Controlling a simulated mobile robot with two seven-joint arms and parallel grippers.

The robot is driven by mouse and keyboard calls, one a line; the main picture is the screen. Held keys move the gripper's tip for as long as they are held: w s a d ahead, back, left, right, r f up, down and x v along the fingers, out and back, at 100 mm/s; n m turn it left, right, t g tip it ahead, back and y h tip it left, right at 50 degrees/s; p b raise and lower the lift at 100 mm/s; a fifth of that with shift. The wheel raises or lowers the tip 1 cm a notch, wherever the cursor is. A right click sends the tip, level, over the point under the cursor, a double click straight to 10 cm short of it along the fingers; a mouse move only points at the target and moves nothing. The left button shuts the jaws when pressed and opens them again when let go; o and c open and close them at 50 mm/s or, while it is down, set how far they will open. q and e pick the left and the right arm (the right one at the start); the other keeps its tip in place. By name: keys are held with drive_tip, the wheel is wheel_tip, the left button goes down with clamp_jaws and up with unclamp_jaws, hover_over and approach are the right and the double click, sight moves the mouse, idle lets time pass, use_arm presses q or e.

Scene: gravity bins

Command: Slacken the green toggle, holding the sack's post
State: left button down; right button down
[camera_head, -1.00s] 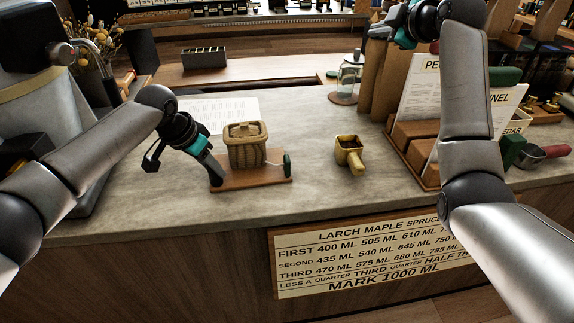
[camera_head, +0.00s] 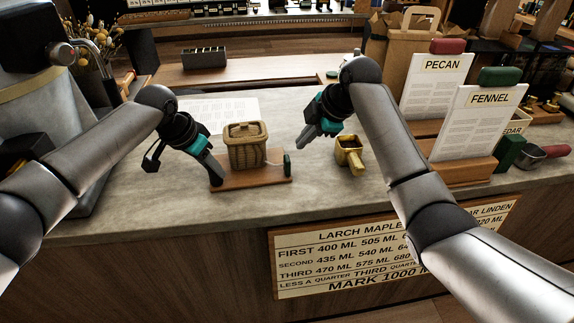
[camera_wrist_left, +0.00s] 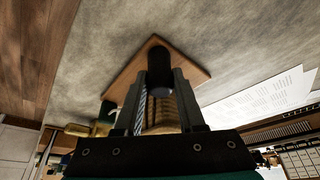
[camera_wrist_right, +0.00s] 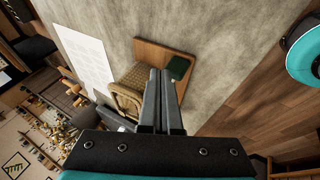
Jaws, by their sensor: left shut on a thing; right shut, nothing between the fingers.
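The woven sack (camera_head: 246,147) stands upright on a small wooden board (camera_head: 253,178) on the counter. The green toggle (camera_head: 287,165) stands at the board's right end, joined to the sack by a pale cord; it also shows in the right wrist view (camera_wrist_right: 178,68). My left gripper (camera_head: 216,178) is shut on the dark post (camera_wrist_left: 160,70) at the board's left end. My right gripper (camera_head: 303,144) is shut and empty, above the counter to the right of the sack and apart from the toggle. In the right wrist view its fingers partly cover the sack.
A brass scoop (camera_head: 350,155) lies right of the board, close to my right gripper. A printed sheet (camera_head: 222,113) lies behind the sack. Card holders labelled PECAN (camera_head: 441,66) and FENNEL (camera_head: 489,99) stand at the right. The counter in front of the board is clear.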

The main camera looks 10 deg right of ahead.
sight(273, 171)
use_arm(q)
drive_tip(key=shift+s+a+f, duration=0.1)
drive_tip(key=shift+s+f, duration=0.05)
drive_tip(key=shift+f, duration=0.15)
use_arm(e)
drive_tip(key=shift+f, duration=3.45)
drive_tip(key=shift+a, duration=0.1)
drive_tip(key=shift+s+a, duration=0.1)
drive_tip(key=shift+a, duration=2.8)
drive_tip(key=shift+d, duration=0.2)
drive_tip(key=shift+r, duration=0.15)
drive_tip(key=shift+r, duration=1.65)
drive_tip(key=r, duration=0.1)
drive_tip(key=d+r, duration=0.1)
drive_tip(key=r, duration=0.1)
drive_tip(key=shift+r, duration=0.2)
